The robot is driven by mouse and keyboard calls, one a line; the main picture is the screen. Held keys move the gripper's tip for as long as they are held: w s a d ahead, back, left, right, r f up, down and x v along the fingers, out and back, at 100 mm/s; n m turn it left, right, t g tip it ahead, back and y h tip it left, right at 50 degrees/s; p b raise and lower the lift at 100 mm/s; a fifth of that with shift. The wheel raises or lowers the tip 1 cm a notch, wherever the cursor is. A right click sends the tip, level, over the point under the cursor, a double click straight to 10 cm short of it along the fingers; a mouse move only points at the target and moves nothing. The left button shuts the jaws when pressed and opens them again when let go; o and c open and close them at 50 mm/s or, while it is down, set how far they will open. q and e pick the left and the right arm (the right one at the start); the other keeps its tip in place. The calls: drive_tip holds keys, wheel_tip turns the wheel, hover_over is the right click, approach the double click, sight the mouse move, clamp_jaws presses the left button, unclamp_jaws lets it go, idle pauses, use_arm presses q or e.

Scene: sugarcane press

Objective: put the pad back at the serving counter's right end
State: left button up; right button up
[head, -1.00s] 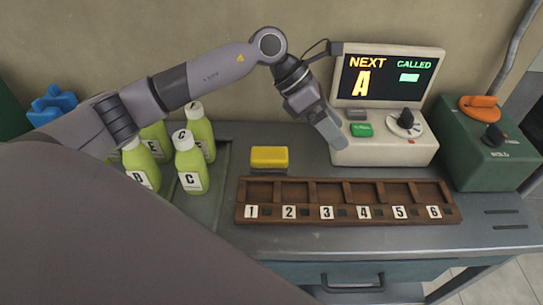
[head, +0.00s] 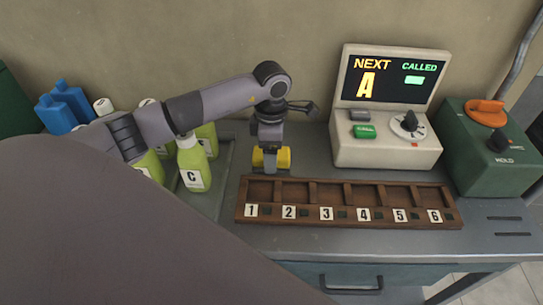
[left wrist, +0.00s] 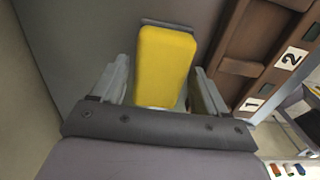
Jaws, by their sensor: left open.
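The pad is a yellow block (head: 284,156) on the grey counter (head: 330,240), behind the left end of the numbered wooden rack. My left gripper (head: 270,165) is over the pad, pointing down, and hides its middle in the head view. In the left wrist view the yellow pad (left wrist: 165,62) lies between the two open fingers (left wrist: 160,88), with a finger on each side. I cannot tell whether the fingers touch it. My right gripper is in neither view.
The wooden rack (head: 345,222), numbered 1 to 6, lies just in front. Green bottles (head: 194,165) stand to the left. The display console (head: 385,150) and a green box with an orange knob (head: 475,165) stand at the right. The counter's front right is bare.

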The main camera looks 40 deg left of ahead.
use_arm(q)
drive_tip(key=shift+f, duration=0.5)
drive_tip(key=shift+c, duration=0.3)
drive_tip(key=c, duration=0.9)
drive_tip(key=shift+o, duration=0.2)
drive_tip(key=shift+r, duration=0.1)
wheel_tip(320, 180, up, 20)
drive_tip(key=s+d+f+m+p, duration=0.1)
drive_tip(key=s+d+f+m, duration=0.2)
drive_tip(key=m, duration=0.9)
drive_tip(key=s+d+f+m+p, duration=0.2)
drive_tip(key=s+d+f+m, duration=0.1)
drive_tip(key=m, duration=0.9)
drive_tip(key=shift+d+f, duration=0.7)
drive_tip(key=shift+d, duration=0.45)
